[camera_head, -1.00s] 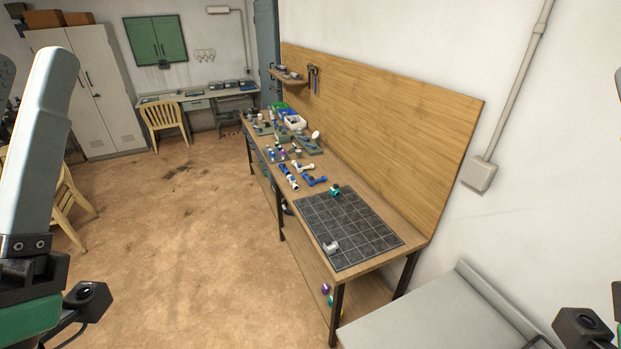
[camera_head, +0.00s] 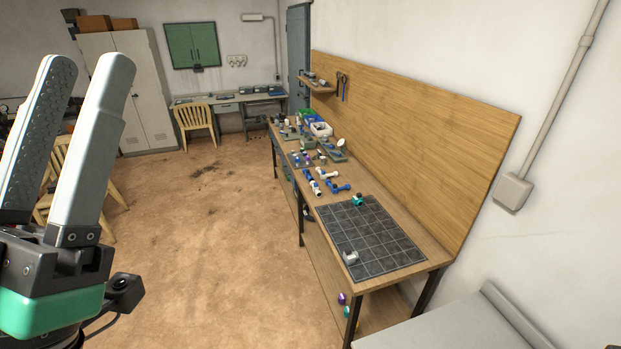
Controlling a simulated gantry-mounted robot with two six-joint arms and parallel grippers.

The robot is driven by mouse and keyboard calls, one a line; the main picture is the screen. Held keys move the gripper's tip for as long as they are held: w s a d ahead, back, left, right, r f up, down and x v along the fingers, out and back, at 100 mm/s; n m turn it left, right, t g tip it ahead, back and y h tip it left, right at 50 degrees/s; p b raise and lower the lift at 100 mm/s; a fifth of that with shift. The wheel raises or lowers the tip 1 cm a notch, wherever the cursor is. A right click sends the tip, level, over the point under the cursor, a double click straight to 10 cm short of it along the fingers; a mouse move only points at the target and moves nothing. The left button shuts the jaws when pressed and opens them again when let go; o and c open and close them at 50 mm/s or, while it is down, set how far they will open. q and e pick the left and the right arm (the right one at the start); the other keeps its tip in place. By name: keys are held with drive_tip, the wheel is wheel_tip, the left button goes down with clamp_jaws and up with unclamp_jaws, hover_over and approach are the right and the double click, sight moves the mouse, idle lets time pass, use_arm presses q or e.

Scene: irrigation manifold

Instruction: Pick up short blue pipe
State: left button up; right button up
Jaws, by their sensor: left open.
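Blue and white pipe pieces lie on the long wooden workbench (camera_head: 378,278), behind the dark gridded mat (camera_head: 370,238). One blue piece (camera_head: 338,188) lies near the mat's far edge. Blue-and-white pieces (camera_head: 312,182) lie to its left, close to the bench's front edge. They are too small to tell which is the short blue pipe. My left gripper (camera_head: 84,68) is large at the left of the view, fingers pointing up, open and empty. It is far from the pipes and not over the bench. My right gripper is not in view.
A green fitting (camera_head: 358,200) and a grey fitting (camera_head: 351,257) sit on the mat. Bins (camera_head: 320,129) and more parts crowd the bench's far end. A grey surface (camera_head: 450,325) stands at the lower right. The floor (camera_head: 205,250) left of the bench is clear.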

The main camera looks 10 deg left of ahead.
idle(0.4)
use_arm(q)
drive_tip(key=o, duration=0.5)
